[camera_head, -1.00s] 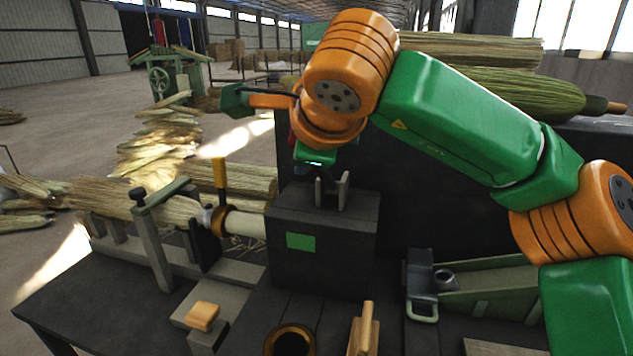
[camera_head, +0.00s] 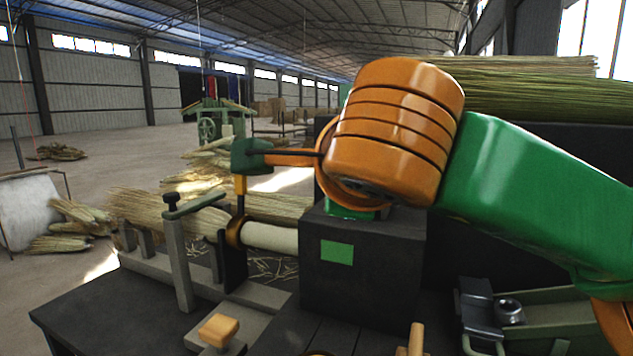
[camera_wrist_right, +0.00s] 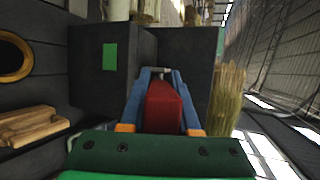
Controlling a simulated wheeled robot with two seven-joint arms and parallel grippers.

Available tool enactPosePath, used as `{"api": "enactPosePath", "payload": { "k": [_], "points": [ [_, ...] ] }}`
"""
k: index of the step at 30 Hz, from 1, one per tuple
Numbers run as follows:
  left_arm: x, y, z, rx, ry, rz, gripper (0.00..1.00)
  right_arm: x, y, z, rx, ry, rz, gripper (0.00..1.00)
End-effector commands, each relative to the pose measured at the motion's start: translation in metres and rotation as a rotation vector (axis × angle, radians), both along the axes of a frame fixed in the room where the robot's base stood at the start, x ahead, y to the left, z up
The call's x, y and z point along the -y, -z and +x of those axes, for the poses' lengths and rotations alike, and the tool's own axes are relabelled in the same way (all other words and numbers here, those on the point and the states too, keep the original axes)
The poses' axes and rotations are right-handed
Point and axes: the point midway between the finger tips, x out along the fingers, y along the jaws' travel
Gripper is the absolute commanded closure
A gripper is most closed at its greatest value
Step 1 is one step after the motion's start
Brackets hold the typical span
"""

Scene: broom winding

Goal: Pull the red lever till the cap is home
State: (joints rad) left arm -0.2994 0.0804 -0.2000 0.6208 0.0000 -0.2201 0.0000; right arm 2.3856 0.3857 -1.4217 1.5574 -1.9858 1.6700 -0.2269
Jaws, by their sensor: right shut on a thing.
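My right gripper (camera_wrist_right: 160,100) is shut on the red lever (camera_wrist_right: 164,108), which lies between its blue fingers in the right wrist view. The lever's far end meets a small metal part by the dark block. I cannot tell which part is the cap. My left gripper is not in view.
A grey upright post (camera_head: 178,260) with a black knob stands in front of the straw. A wooden block (camera_head: 218,330) lies near the front. A green tray (camera_head: 550,335) is at right. Straw bundles (camera_head: 530,75) lie behind my arm.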

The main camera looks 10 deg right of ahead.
Motion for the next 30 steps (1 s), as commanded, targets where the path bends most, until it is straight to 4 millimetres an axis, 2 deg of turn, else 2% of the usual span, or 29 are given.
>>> {"api": "enactPosePath", "payload": {
  "k": [4,5,6,8,17,24,27,30],
  "points": [
    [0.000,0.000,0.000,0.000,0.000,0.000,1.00,0.000,0.000,0.000,0.000,-0.002,0.001,1.00],
    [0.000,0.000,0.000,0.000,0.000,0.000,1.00,0.000,0.000,0.000,0.000,-0.002,0.001,0.65],
    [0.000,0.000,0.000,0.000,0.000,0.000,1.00,0.000,0.000,0.000,0.000,-0.002,0.001,0.54],
    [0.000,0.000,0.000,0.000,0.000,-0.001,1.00,0.000,0.000,0.000,0.000,-0.001,0.000,0.40],
    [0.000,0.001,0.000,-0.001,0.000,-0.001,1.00,0.000,-0.001,-0.002,0.001,0.000,0.001,0.40],
    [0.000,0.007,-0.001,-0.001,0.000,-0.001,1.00,-0.007,-0.017,-0.046,0.004,-0.002,0.000,0.40],
    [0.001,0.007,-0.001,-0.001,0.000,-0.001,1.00,-0.009,-0.022,-0.060,0.001,-0.002,0.000,0.40],
    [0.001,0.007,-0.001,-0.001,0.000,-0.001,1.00,-0.009,-0.024,-0.065,0.000,-0.001,0.000,0.40]
  ]
}}
